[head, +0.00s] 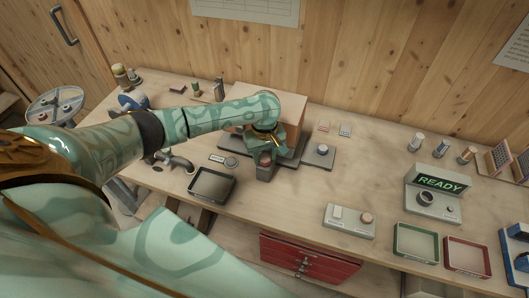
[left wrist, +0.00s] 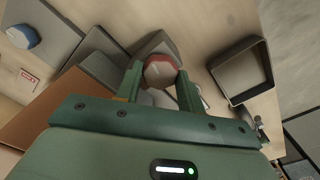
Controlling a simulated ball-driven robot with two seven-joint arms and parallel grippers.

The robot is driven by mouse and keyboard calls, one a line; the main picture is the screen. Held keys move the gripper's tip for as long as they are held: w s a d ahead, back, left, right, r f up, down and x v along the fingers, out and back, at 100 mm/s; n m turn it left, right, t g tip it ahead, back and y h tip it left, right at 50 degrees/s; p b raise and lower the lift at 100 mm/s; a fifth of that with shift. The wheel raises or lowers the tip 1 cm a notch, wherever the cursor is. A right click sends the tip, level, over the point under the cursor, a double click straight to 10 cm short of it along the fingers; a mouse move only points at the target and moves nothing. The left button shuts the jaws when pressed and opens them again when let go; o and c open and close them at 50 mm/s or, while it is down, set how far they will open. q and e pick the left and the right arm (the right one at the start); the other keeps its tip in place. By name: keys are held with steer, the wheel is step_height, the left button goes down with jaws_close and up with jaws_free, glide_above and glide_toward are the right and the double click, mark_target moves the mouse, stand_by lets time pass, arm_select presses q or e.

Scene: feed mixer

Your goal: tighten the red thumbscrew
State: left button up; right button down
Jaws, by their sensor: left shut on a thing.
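The red thumbscrew (left wrist: 160,68) has a faceted head with a pale top and red sides. It sits between the two fingers of my left gripper (left wrist: 160,82) in the left wrist view, with a finger on each side of it. In the head view, my left gripper (head: 268,150) points down over the dark grey fixture, and the reddish thumbscrew head (head: 265,158) shows just at its fingertips. The thumbscrew's lower part is hidden. The gripper is shut on the head. My right gripper is in neither view.
A wooden box (head: 285,103) stands behind the fixture. A similar blue-sided knob (left wrist: 22,36) sits on a grey plate to the fixture's right in the head view (head: 322,149). A dark empty tray (head: 211,198) lies at front left. A box reading READY (head: 440,183) stands at right.

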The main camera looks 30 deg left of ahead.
arm_select(q)
steer(key=shift+d+r+m+p, duration=0.15)
steer(key=shift+m+p, duration=0.8)
steer(key=shift+p, duration=2)
steer(key=shift+r+m+p, duration=0.15)
steer(key=shift+m+p, duration=0.8)
steer(key=shift+p, duration=2)
steer(key=shift+f+m, duration=0.1)
steer(key=shift+m, duration=0.4)
steer(key=shift+c, duration=0.2)
steer(key=shift+o, duration=0.2)
steer(key=m, duration=0.3)
steer(key=shift+f+m+p, duration=0.2)
steer(key=shift+m+p, duration=0.1)
steer(key=shift+m, duration=0.1)
steer(key=m, duration=0.9)
steer(key=shift+m, duration=0.4)
steer(key=m, duration=0.4)
steer(key=shift+m, duration=0.3)
steer(key=m, duration=0.4)
steer(key=shift+m, duration=0.3)
steer(key=m, duration=0.4)
steer(key=m+b, duration=0.1)
steer(key=m, duration=0.4)
steer(key=shift+m, duration=1.8)
steer(key=shift+s, duration=0.1)
steer(key=o, duration=1)
steer(key=shift+c, duration=0.2)
